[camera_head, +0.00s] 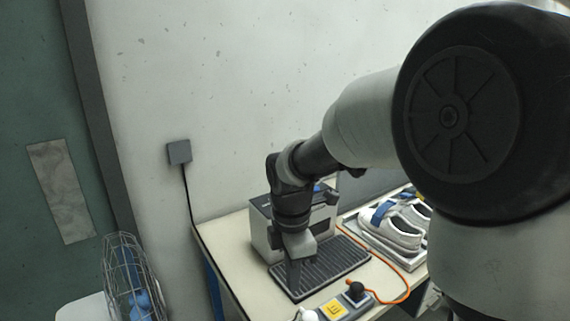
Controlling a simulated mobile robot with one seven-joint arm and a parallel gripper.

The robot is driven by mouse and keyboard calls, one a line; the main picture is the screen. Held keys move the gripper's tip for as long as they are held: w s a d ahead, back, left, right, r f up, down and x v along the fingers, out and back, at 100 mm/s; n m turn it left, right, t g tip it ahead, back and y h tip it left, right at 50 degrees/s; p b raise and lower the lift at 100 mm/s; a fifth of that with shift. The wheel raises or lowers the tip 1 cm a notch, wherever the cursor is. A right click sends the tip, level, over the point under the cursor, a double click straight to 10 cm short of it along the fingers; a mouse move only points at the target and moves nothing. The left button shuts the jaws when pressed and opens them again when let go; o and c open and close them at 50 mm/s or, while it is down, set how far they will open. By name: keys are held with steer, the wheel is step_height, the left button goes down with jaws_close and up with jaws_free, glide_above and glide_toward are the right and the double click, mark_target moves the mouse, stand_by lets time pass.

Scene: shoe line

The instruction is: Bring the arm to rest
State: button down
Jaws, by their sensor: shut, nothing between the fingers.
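My arm reaches from the right side of the head view across to the table. My gripper (294,279) points down over a dark ribbed mat (335,264) on the table and is shut with nothing in it. Its fingertips are close to the mat; I cannot tell whether they touch it. A grey and black box-shaped device (262,228) stands just behind the gripper, partly hidden by it.
White shoes (392,232) with a blue strap sit on a tray at the right. An orange cable (395,268) runs along the table (228,246). A control box with a yellow label (333,309) is at the front edge.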

steer(key=s+d+r+m+t+p, duration=0.1)
steer(key=s+d+r+m+t, duration=0.1)
steer(key=s+d+r+m, duration=0.4)
steer(key=s+d+r+m+t+p, duration=0.2)
steer(key=s+d+r+m, duration=0.4)
steer(key=m, duration=0.9)
steer(key=s+r+t, duration=0.1)
steer(key=s+r, duration=0.2)
steer(key=r, duration=0.1)
steer(key=shift+s+d+m, duration=0.3)
steer(key=shift+s, duration=0.1)
